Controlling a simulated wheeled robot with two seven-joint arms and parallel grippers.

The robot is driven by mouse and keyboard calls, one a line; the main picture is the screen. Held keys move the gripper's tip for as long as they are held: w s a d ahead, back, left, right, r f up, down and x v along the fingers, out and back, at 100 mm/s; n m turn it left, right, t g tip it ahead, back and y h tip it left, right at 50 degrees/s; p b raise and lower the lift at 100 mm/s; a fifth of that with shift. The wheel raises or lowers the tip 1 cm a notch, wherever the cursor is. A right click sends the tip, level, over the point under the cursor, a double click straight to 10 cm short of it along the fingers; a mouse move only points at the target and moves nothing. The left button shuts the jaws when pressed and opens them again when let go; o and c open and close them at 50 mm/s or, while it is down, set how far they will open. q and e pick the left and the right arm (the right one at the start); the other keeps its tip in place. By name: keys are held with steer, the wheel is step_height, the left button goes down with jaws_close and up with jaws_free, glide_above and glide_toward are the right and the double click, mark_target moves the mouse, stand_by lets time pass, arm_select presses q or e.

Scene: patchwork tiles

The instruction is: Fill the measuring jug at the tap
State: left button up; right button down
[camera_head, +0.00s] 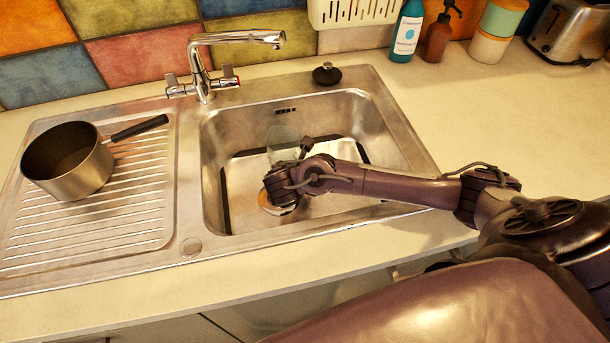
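The tap (212,67) is a chrome mixer with two lever handles at the back of the sink, its spout reaching right over the basin. A clear, pale greenish vessel (283,138), which looks like the measuring jug, is in the basin, partly hidden behind my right wrist. My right arm comes in from the right, and my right gripper (279,196) is down in the basin in front of the vessel. Its fingers are hidden, so I cannot tell whether it holds anything. My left gripper is not in view.
A round white and orange-brown item (267,205) lies under my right gripper in the steel basin (380,115). A saucepan (70,170) stands on the drainer (95,230). A black plug (326,74) sits on the back rim. Bottles (407,32) and a toaster (568,32) stand behind right.

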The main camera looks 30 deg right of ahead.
steer(key=shift+f, duration=0.2)
steer(key=shift+f, duration=0.15)
steer(key=c, duration=1.5)
jaws_free()
